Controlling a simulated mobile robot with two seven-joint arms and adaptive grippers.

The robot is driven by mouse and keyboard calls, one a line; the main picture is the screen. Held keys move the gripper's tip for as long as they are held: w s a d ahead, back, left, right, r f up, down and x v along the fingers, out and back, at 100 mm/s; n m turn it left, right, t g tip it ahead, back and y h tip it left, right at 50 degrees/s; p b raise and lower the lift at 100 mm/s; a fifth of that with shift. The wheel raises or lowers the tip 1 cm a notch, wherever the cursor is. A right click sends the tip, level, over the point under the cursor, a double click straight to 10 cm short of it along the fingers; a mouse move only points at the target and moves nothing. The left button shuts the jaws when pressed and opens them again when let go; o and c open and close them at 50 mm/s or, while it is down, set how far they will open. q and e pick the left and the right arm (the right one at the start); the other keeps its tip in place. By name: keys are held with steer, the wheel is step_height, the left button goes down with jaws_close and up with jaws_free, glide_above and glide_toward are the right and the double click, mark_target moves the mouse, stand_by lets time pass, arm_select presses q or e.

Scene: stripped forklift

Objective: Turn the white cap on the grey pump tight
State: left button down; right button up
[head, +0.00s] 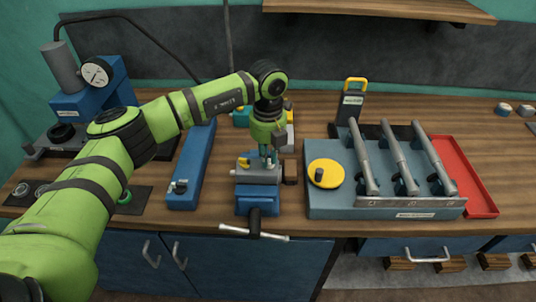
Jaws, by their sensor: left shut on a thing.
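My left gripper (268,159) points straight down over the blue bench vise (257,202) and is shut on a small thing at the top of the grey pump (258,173). That thing is at the place of the white cap, but the fingers hide most of it, so its seating and tilt cannot be told. The grey pump sits at the vise's jaws, with a small yellow part (244,162) at its left. My right gripper is not in view.
A long blue tool (193,165) lies left of the vise. A grey-blue rack (335,203) with a yellow disc (325,173) and several grey cylinders stands at the right, beside a red tray (465,175). A press with a gauge (97,72) stands back left.

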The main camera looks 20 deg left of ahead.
arm_select(q)
steer(key=shift+f+m+b, duration=0.15)
steer(key=shift+m+b, duration=0.75)
steer(key=shift+b, duration=0.1)
steer(key=shift+w+m+b, duration=0.15)
steer(key=shift+m+b, duration=1.05)
steer(key=shift+b, duration=0.05)
steer(key=m+b, duration=0.2)
steer(key=shift+m, duration=0.4)
steer(key=m+b, duration=0.1)
steer(key=m, duration=0.1)
steer(key=shift+m+b, duration=0.3)
steer(key=shift+m, duration=0.1)
steer(key=m+b, duration=0.1)
steer(key=m, duration=0.3)
steer(key=shift+w+d+b, duration=0.1)
steer(key=shift+b, duration=0.25)
steer(key=m, duration=0.4)
steer(key=m+b, duration=0.1)
steer(key=m, duration=0.1)
steer(key=shift+d+r, duration=0.1)
steer(key=shift+r, duration=0.15)
steer(key=c, duration=1.2)
jaws_free()
